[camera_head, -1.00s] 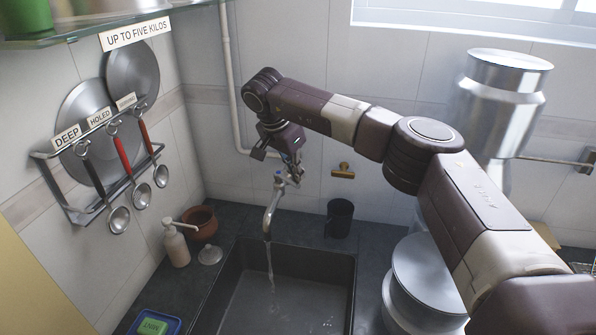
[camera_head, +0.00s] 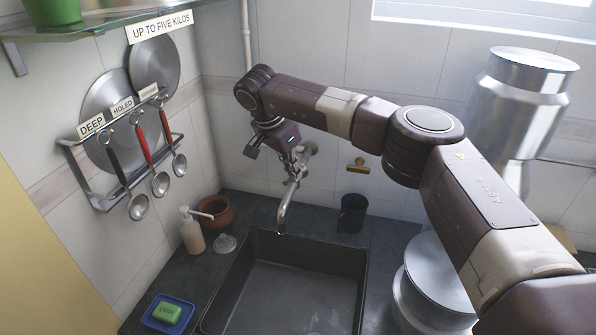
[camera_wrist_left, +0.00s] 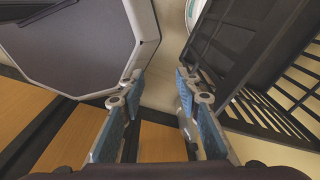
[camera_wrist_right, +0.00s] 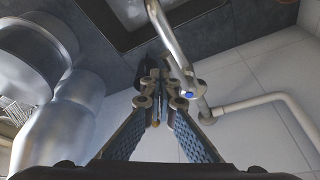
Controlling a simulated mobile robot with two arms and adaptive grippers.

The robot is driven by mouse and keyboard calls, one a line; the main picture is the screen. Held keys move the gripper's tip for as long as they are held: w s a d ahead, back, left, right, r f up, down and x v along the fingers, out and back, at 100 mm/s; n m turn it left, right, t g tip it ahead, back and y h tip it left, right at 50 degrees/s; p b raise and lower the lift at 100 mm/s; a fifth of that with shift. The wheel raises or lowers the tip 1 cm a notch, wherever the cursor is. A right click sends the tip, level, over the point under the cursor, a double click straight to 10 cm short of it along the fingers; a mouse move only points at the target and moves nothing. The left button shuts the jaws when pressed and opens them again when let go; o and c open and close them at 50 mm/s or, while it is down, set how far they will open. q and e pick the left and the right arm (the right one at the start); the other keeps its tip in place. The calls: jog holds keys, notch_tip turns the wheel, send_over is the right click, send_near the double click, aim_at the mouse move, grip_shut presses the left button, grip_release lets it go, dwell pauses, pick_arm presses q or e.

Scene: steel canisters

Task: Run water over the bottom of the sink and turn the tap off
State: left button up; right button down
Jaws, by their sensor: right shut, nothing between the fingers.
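The dark sink (camera_head: 292,292) is set in the counter, and its grey bottom looks wet, with a pale patch near the front. The metal tap (camera_head: 284,212) reaches over its back edge, and no stream shows under the spout. My right gripper (camera_head: 293,174) is shut and empty, pointing down at the tap body. In the right wrist view its fingertips (camera_wrist_right: 167,84) are close together beside the tap (camera_wrist_right: 168,34), near a blue mark; contact is unclear. The tap handle is not clearly visible. My left gripper (camera_wrist_left: 158,82) is open and empty, away from the sink.
A black cup (camera_head: 352,213) stands behind the sink. A soap dispenser (camera_head: 191,232), a brown pot (camera_head: 216,211) and a blue soap dish (camera_head: 182,322) are on the left. Large steel canisters (camera_head: 520,110) stand on the right. Ladles hang from a wall rack (camera_head: 95,195).

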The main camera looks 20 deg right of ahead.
jog(key=shift+a, duration=0.4)
dwell(0.3)
